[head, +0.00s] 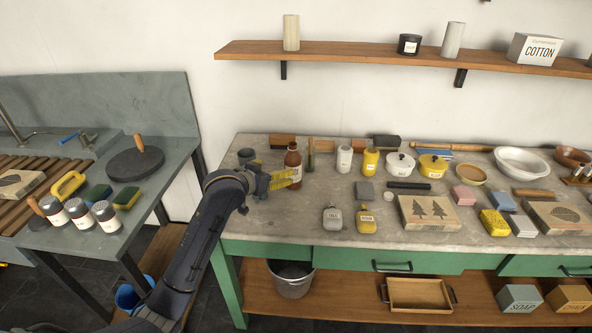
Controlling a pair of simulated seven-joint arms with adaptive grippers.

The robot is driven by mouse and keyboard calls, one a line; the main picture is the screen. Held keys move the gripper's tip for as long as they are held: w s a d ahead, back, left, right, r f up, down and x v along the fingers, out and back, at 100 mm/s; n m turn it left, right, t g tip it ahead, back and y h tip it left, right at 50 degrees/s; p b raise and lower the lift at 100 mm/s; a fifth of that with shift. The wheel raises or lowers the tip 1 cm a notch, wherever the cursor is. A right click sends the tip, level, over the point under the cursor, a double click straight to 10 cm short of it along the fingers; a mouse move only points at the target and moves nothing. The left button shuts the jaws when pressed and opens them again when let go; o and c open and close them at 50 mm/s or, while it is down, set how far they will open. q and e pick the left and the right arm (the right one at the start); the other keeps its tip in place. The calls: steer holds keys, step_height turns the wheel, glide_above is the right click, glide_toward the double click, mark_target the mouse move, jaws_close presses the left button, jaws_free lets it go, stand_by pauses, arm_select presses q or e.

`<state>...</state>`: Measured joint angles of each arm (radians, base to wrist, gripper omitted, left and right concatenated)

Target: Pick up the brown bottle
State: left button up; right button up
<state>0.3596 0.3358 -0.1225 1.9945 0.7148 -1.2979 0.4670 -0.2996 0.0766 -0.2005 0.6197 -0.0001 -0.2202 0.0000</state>
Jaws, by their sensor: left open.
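The brown bottle (293,159) stands upright near the left end of the stone-topped table (330,222), with a pale label on its front. My left gripper (286,179) reaches in from the left, its yellow fingers open at the bottle's left side. The fingertips overlap the lower part of the bottle in the head view. I cannot tell whether they touch it. My right gripper is not in view.
A dark grey cup (246,156) stands behind my left gripper. A white canister (344,159) and a yellow bottle (370,161) stand to the right. Grey and yellow flasks (366,220) are in front.

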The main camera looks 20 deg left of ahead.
mark_target(293, 162)
arm_select(q)
steer(key=shift+f+x, duration=0.1)
steer(key=shift+x, duration=3.45)
steer(key=shift+f+x, duration=0.15)
steer(key=shift+x, duration=3.45)
steer(key=shift+s+r, duration=0.1)
steer(key=c, duration=1.6)
steer(key=shift+r, duration=0.3)
step_height(293, 162, up, 19)
steer(key=shift+f, duration=0.15)
